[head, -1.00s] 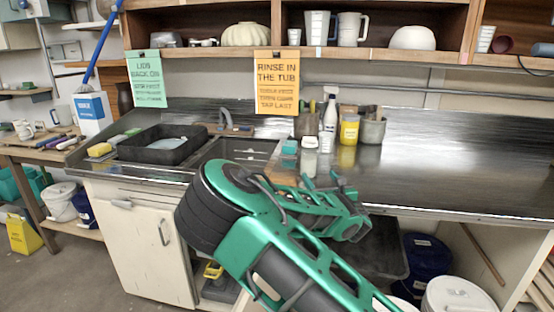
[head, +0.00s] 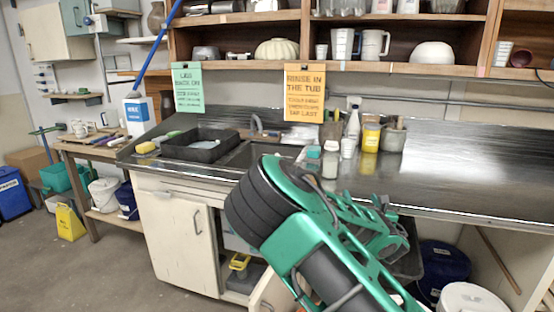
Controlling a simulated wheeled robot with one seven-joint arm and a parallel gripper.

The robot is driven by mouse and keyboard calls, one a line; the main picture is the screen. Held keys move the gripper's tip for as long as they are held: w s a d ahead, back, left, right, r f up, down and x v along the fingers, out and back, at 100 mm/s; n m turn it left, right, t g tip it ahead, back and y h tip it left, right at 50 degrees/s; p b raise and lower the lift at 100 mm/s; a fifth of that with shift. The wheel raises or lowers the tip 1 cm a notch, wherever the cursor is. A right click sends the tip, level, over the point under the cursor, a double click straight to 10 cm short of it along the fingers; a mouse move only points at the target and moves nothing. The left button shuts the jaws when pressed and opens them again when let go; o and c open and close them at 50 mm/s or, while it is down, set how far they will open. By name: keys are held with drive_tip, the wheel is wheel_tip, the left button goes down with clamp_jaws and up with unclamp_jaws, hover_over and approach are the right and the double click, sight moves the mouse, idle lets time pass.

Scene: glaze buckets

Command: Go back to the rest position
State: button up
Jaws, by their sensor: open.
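My green arm reaches up from the bottom right of the head view, in front of the metal counter (head: 480,170). My gripper (head: 398,230) is at its end, just before the counter's front edge. The jaws are open and I see nothing held in them. Parts of the gripper are hidden by its own housing and the arm.
A black tub (head: 203,146), a yellow jar (head: 371,138) and several bottles stand on the counter. A cabinet door (head: 180,243) is below. Lidded buckets (head: 443,272) sit under the right side. Floor at the lower left is free.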

drive_tip(key=s+d+f+m+g+h, duration=0.35)
drive_tip(key=s+d+m, duration=0.25)
drive_tip(key=d+m, duration=0.3)
drive_tip(key=s+d+f+m+g+h, duration=0.2)
drive_tip(key=s+d+f+m+g, duration=0.3)
drive_tip(key=s+d+m, duration=0.3)
drive_tip(key=s+d+m+g+y, duration=0.2)
drive_tip(key=s+d+m+g, duration=0.15)
drive_tip(key=s+m, duration=0.6)
drive_tip(key=s+a+r+m+g+y, duration=0.1)
drive_tip(key=s+a+r+m, duration=0.1)
drive_tip(key=s, duration=0.7)
drive_tip(key=s+a+r+m+g+y, duration=0.1)
drive_tip(key=s+a+r+m+g, duration=0.1)
drive_tip(key=s+m, duration=0.5)
drive_tip(key=s+a+r+m+g+y, duration=0.2)
drive_tip(key=s+a+r+m, duration=0.2)
drive_tip(key=s, duration=0.8)
wheel_tip(320, 180, up, 2)
drive_tip(key=shift+s+r+m, duration=0.1)
drive_tip(key=shift+s+m, duration=0.05)
drive_tip(key=shift+m, duration=0.4)
drive_tip(key=shift+w+f, duration=0.25)
drive_tip(key=shift+w, duration=0.35)
